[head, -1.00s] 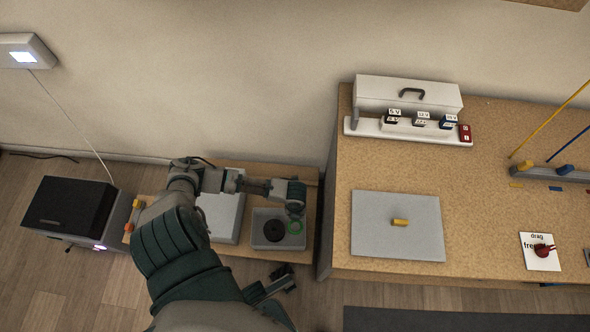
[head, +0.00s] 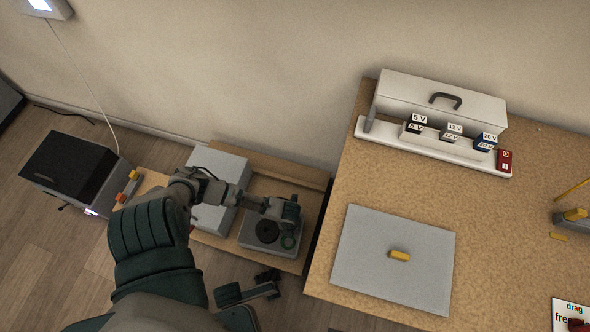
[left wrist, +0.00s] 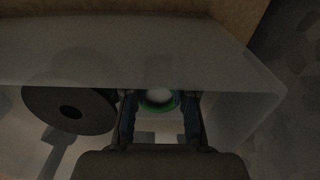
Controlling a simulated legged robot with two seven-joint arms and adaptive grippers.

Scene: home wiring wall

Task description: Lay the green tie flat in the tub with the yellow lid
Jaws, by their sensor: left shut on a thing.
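The green tie, a small ring (head: 289,241), shows just below my left gripper (head: 290,228), at the right side of a grey tray (head: 262,251). In the left wrist view the ring (left wrist: 158,103) sits between the tips of my left gripper (left wrist: 160,112), which is shut on it. How far it is above the tray floor I cannot tell. A dark gripper, seemingly my right (head: 268,283), is low in the head view; its jaws are unclear. I cannot make out a tub with a yellow lid.
A black roll (head: 267,231) lies in the tray, left of the ring; it also shows in the left wrist view (left wrist: 70,110). A pale grey box (head: 222,170) stands left of the tray. The workbench (head: 340,180) rises at right, with a grey mat and yellow block (head: 400,255).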

